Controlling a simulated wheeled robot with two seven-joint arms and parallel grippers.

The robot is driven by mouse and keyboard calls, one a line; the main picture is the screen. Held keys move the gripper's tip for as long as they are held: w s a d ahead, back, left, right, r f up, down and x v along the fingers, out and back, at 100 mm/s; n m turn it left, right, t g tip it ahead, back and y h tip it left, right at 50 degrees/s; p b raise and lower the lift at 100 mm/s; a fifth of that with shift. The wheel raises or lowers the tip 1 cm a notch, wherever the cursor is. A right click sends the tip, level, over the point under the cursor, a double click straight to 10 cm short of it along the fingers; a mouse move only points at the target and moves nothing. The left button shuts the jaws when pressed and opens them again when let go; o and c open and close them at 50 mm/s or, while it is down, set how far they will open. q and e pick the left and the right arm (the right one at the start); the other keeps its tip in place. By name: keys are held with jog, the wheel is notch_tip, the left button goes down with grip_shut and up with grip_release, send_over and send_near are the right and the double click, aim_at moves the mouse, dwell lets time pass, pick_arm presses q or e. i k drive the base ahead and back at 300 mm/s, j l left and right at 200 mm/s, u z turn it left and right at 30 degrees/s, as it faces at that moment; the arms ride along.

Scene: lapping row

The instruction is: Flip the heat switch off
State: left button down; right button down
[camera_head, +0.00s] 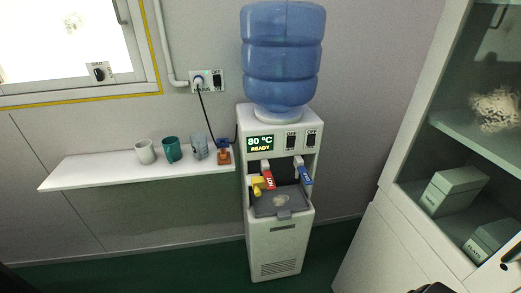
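The white water dispenser (275,235) stands against the wall with a large blue bottle (282,60) on top. Its lit display (260,143) reads 80 °C READY. Two dark rocker switches sit right of the display: a left one (291,141) and a right one (311,140). Their small labels and rocker positions are too small to read surely, so I cannot tell which is the heat switch. Below are a red tap (269,180) with a yellow part (257,187) beside it, and a blue tap (305,175). Neither gripper is recognisable in view.
A white shelf (100,170) at left holds several cups and a small orange-and-blue item (223,153). A wall outlet (207,81) has a plug and a dark switch. A cabinet (405,225) stands at right. Green floor before the dispenser looks clear. A dark shape touches the bottom right edge.

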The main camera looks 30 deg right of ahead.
aim_at(291, 140)
jog(key=l+z, duration=0.15)
jog(key=z, duration=1)
jog(key=k+l, duration=0.05)
